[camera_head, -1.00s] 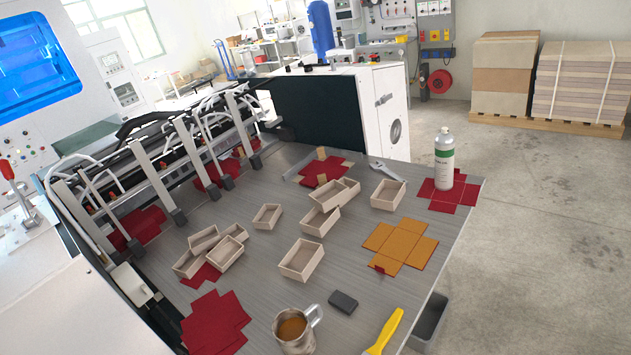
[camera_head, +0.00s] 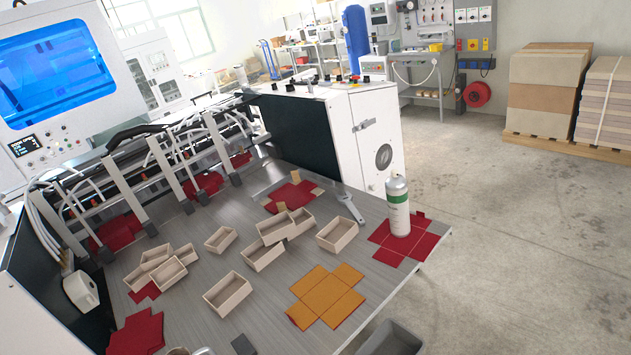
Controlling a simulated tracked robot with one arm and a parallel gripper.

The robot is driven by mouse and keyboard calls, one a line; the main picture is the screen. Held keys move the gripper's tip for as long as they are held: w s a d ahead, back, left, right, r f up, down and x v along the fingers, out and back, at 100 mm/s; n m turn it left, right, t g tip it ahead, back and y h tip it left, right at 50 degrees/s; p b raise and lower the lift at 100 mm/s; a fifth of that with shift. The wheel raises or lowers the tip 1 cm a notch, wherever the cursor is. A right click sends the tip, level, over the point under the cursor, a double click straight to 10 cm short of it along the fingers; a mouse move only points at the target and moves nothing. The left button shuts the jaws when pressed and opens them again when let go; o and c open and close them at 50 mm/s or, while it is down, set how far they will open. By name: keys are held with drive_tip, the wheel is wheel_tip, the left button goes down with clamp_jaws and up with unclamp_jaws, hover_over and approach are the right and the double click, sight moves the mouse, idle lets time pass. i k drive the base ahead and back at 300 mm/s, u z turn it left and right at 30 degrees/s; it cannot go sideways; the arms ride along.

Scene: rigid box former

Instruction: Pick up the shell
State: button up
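Several small open beige box shells stand on the grey table. One shell (camera_head: 228,296) is alone at the front, another (camera_head: 220,241) is alone behind it, and one (camera_head: 337,237) is at the right. In the middle, one shell (camera_head: 275,231) overlaps another (camera_head: 262,258); I cannot tell whether it rests on it. At the left, a few shells (camera_head: 168,277) are clustered close together. I cannot tell which one the task means. My gripper is not in view.
A spray can (camera_head: 398,208) stands on a red cross-shaped blank (camera_head: 420,243) at the table's right. An orange blank (camera_head: 325,294), a wrench (camera_head: 347,203) and a dark block (camera_head: 243,345) lie on the table. The machine's bars (camera_head: 165,165) line the back left. Open floor is at right.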

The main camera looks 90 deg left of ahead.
sight(222, 298)
drive_tip(key=i, duration=1.75)
drive_tip(key=u, duration=4)
drive_tip(key=i, duration=1.05)
drive_tip(key=u, duration=0.05)
